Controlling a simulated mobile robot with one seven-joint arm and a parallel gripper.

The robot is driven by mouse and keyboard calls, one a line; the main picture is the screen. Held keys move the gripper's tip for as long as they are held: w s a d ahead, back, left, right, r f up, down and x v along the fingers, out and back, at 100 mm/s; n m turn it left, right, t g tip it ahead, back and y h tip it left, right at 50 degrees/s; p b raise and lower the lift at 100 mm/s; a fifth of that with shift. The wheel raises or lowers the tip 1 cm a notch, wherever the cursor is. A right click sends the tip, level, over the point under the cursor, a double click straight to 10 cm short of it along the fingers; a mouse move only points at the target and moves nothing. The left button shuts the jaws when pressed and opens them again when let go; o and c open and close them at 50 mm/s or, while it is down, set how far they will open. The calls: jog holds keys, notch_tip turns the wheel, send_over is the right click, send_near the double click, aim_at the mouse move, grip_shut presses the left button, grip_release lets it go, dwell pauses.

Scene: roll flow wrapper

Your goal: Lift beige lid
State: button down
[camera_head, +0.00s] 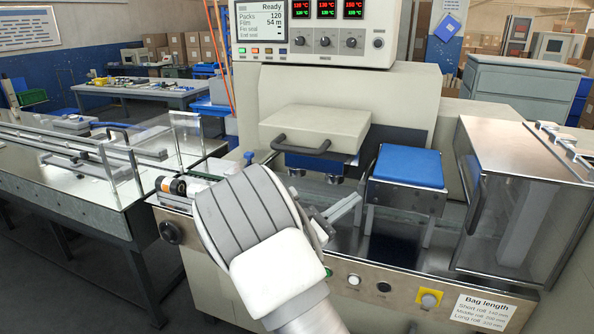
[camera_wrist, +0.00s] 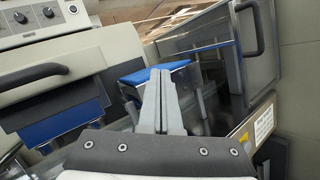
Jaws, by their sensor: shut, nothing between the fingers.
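The beige lid (camera_head: 318,130) sits in the middle of the machine above a blue block, with a dark bar handle (camera_head: 299,146) on its front edge. In the wrist view the lid (camera_wrist: 48,62) is at the left, with its handle (camera_wrist: 34,76) facing me. My gripper (camera_head: 350,207) is in front of the machine, below and to the right of the handle, apart from it. In the wrist view my gripper's fingers (camera_wrist: 160,95) are together with nothing between them. My wrist hides part of the machine front in the head view.
A blue-topped block (camera_head: 408,166) stands right of the lid. A clear-walled cover (camera_head: 520,200) with a dark handle is farther right. The control panel (camera_head: 312,32) is above the lid. A conveyor table (camera_head: 70,180) is at the left.

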aim_at(313, 152)
jog(key=w+a+f+n+t+y, duration=0.2)
jog(key=a+f+n+t+y, duration=0.1)
jog(key=a+n+t+y, duration=0.1)
jog(key=w+a+f+n+t+y+b, duration=0.1)
jog(key=w+a+f+n+t+y, duration=0.1)
jog(key=a+n+t, duration=0.5)
jog(key=a+f+y, duration=0.1)
jog(key=a+y, duration=0.1)
jog(key=a, duration=0.2)
jog(key=shift+w+a+f+n+y, duration=0.2)
jog(key=shift+w+f+n+y, duration=0.1)
jog(key=shift+w+n, duration=0.1)
jog(key=w+d+r, duration=0.3)
jog(key=w+r, duration=0.5)
jog(key=r, duration=0.1)
jog(key=shift+w+d+r+b, duration=0.2)
jog(key=shift+d+r+b, duration=0.05)
jog(key=shift+b, duration=0.05)
